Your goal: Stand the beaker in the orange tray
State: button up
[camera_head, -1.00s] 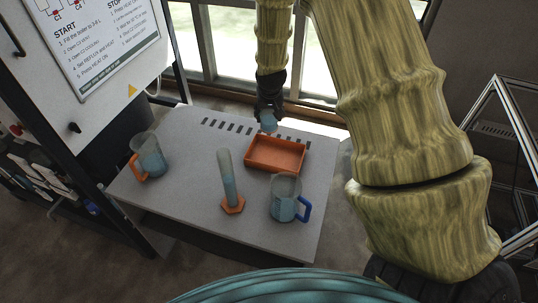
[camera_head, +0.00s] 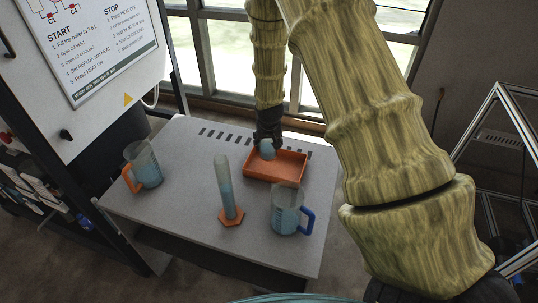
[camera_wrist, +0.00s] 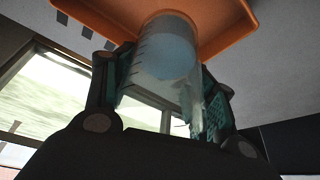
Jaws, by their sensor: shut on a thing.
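My gripper (camera_head: 267,139) is shut on a small clear beaker with bluish contents (camera_head: 267,151), at the back left part of the orange tray (camera_head: 292,174). In the wrist view the beaker (camera_wrist: 160,68) sits between the two fingers of my gripper (camera_wrist: 165,90), with the orange tray (camera_wrist: 225,22) beyond it. The beaker looks roughly upright. I cannot tell whether its base touches the tray floor.
A jug with an orange handle (camera_head: 147,166) stands at the left of the grey table (camera_head: 185,200). A measuring cylinder (camera_head: 226,187) with an orange foot and a jug with a blue handle (camera_head: 286,209) stand in front of the tray.

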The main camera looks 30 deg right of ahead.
aim_at(269, 141)
jog(key=shift+s+f+p, duration=0.1)
jog(key=shift+f+p, duration=0.65)
jog(key=shift+f, duration=2.2)
jog(key=shift+f, duration=0.15)
jog(key=o, duration=1.2)
jog(key=shift+c, duration=0.2)
jog(key=shift+r, duration=0.25)
jog(key=shift+b+v, duration=1.75)
jog(key=shift+v, duration=4.15)
